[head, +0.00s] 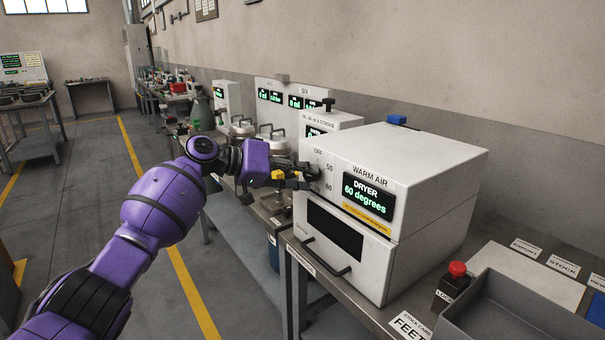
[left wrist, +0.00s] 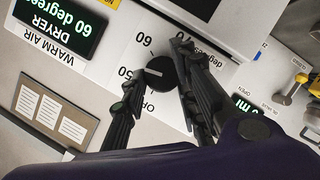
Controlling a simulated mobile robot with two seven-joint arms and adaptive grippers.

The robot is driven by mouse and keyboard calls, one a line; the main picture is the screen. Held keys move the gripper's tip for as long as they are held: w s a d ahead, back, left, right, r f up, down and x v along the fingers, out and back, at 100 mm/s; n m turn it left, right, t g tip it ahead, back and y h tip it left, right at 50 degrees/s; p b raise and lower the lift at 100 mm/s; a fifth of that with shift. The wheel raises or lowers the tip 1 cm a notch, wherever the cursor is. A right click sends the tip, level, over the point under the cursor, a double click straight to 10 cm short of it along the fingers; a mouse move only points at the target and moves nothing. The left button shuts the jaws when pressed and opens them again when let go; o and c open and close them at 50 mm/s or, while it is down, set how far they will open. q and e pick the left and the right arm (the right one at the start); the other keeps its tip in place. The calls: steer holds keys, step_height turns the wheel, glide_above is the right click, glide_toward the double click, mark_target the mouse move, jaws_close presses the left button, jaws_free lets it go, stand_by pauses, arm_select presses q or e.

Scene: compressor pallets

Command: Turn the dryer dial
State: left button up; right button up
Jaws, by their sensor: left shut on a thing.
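The warm air dryer (head: 425,165) is a white box on the bench. Its display (head: 368,198) reads "DRYER 60 degrees". The black round dial (left wrist: 160,73) on its front has a pale pointer line, with OFF, 50 and 60 marked around it. My left gripper (head: 308,174) reaches the dryer's front from the left; it largely hides the dial in the head view. In the left wrist view its two fingers (left wrist: 155,82) stand on either side of the dial and are shut on it. My right gripper is not in view.
A drawer handle (head: 326,258) sticks out below the dial. A red button box (head: 452,282) and a grey tray (head: 520,312) stand right of the dryer. Pots (head: 272,142) and other display units stand behind my gripper. The floor aisle at left is clear.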

arm_select(q)
steer(key=shift+w+a+r+n+h+b, duration=0.15)
steer(key=shift+n+h+b, duration=0.3)
steer(key=shift+n+h, duration=1.15)
steer(key=shift+w+f+n+h+b, duration=0.1)
steer(key=shift+n+h+b, duration=0.3)
steer(key=shift+n, duration=2.25)
steer(key=shift+w+a+r+n+h+b, duration=0.15)
steer(key=shift+n+h+b, duration=0.3)
steer(key=shift+n+h, duration=1.15)
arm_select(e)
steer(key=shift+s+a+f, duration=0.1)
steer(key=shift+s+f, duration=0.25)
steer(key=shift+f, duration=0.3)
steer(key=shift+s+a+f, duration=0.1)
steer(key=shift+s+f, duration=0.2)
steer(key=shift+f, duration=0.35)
arm_select(q)
steer(key=shift+n+y, duration=0.6)
steer(key=shift+n, duration=0.05)
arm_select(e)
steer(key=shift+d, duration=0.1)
arm_select(q)
steer(key=o, duration=0.9)
steer(key=shift+o, duration=0.5)
steer(key=shift+f, duration=0.15)
steer(key=shift+d, duration=0.1)
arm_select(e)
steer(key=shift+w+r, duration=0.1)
